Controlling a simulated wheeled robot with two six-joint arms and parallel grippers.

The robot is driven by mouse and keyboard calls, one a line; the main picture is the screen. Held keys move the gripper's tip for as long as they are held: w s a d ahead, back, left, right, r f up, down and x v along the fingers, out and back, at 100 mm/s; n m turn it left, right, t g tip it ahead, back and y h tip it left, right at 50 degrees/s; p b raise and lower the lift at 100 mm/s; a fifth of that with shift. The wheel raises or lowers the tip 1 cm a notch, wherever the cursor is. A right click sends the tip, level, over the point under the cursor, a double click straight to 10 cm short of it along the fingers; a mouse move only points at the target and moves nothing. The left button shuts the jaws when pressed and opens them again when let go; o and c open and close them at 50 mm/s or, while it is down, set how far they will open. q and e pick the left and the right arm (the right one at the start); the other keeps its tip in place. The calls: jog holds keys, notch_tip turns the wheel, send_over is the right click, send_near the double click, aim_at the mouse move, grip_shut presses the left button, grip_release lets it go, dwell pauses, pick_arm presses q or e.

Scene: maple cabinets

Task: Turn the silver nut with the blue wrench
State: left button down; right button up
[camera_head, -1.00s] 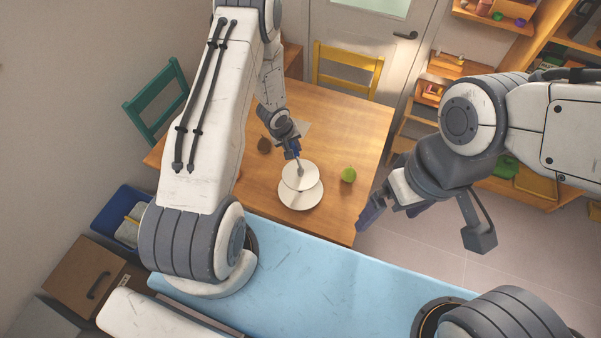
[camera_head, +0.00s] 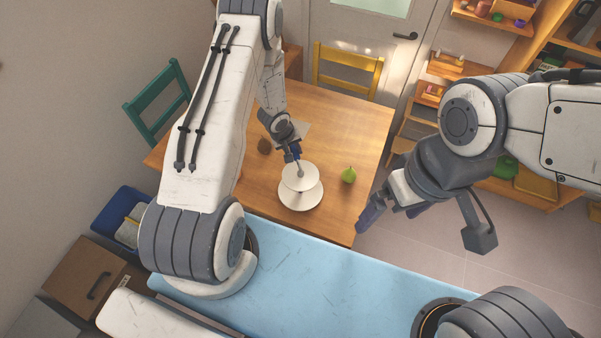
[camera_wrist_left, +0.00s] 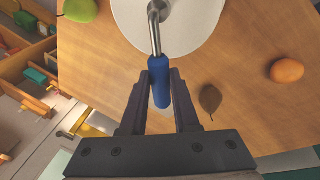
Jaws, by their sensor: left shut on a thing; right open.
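The blue wrench (camera_wrist_left: 159,82) has a blue handle and a bent silver shaft. In the left wrist view my left gripper (camera_wrist_left: 158,76) is shut on its handle. In the head view my left gripper (camera_head: 296,157) holds the wrench over a white two-tier round stand (camera_head: 300,196) on the wooden table. The shaft's end reaches down at the upper white disc. My right gripper (camera_head: 425,225) is open and empty, right of the table.
A green pear (camera_head: 348,175) sits right of the stand, and a brown fruit (camera_head: 264,146) is left of my left gripper. An orange fruit (camera_wrist_left: 287,70) shows in the left wrist view. A yellow chair (camera_head: 347,67) and green chair (camera_head: 157,110) stand at the wooden table (camera_head: 360,115).

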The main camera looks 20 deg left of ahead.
pick_arm(q)
jog(key=shift+w+d+r+m+h+p, duration=0.1)
jog(key=shift+w+d+m+h+p, duration=0.15)
jog(key=shift+m+p, duration=0.7)
jog(key=shift+w+d+m+h+p, duration=0.15)
jog(key=shift+d+m+p, duration=0.15)
jog(key=shift+p, duration=1.2)
jog(key=shift+d, duration=0.1)
jog(key=m+p, duration=0.1)
jog(key=d+m+g, duration=0.1)
jog(key=m, duration=0.1)
jog(key=shift+w+d+h+p, duration=0.3)
jog(key=shift+p, duration=0.1)
